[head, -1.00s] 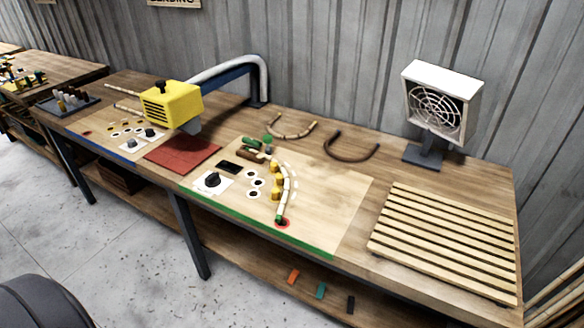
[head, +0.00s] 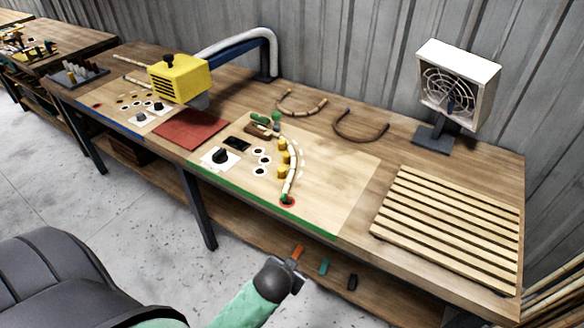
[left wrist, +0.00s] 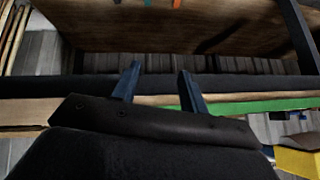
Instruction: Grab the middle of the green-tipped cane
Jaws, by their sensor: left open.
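The green-tipped cane (head: 292,178) lies bent on the pale board on the bench, curving along the right side of several yellow pegs (head: 283,158). Its green tip (head: 285,197) is at a red ring mark near the board's front edge. Its far end is by a brown block and green pieces. My left gripper (head: 302,272) is in front of the bench, short of its front edge and well apart from the cane. In the left wrist view the two blue-grey fingers (left wrist: 158,75) are spread with nothing between them; the cane is not seen there. My right gripper is not in view.
A yellow machine (head: 180,77) and red mat (head: 190,130) are to the left. Two bent canes (head: 360,137) lie behind the board. A fan heater (head: 458,85) and slatted rack (head: 450,228) stand right. The green-edged board (head: 335,190) is clear right of the cane.

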